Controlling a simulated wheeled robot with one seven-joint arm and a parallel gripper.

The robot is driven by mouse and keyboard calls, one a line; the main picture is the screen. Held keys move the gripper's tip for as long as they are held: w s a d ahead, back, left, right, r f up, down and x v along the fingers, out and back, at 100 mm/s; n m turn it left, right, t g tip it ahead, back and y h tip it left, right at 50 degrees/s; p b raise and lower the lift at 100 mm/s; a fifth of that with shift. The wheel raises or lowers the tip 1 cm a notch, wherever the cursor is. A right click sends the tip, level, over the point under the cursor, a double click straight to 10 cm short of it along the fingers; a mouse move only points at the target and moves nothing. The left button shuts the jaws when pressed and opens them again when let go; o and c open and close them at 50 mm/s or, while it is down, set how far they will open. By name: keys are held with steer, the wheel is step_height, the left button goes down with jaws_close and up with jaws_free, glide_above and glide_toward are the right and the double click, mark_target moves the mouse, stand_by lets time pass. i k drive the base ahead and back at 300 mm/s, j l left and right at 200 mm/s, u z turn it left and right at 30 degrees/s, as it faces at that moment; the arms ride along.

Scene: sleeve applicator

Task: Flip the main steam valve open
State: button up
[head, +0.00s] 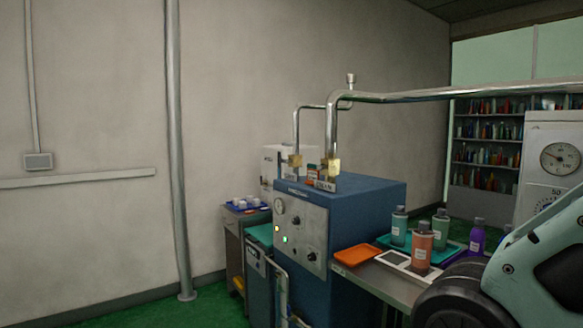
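A blue machine (350,220) stands right of the middle in the head view, with a grey front panel carrying a gauge, knobs and lit lamps. Two steel pipes come down to its top. Each ends in a small brass fitting, one nearer (332,167) and one farther left (295,161). A small label plate (325,185) sits below the nearer fitting; its text is too small to read surely. I cannot tell which fitting is the main steam valve, or how any handle is set. Part of my arm shows at the lower right. My gripper is out of view.
A steel side table (385,287) holds an orange tray (358,255), a teal tray and several bottles, including a front orange one (422,249). A horizontal pipe (440,94) crosses above. A vertical pipe (175,150) stands left. Green floor is clear at lower left.

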mark_target(321, 166)
steer(key=i+j+z, duration=0.25)
steer(key=i+j, duration=1.8)
steer(key=j, duration=0.05)
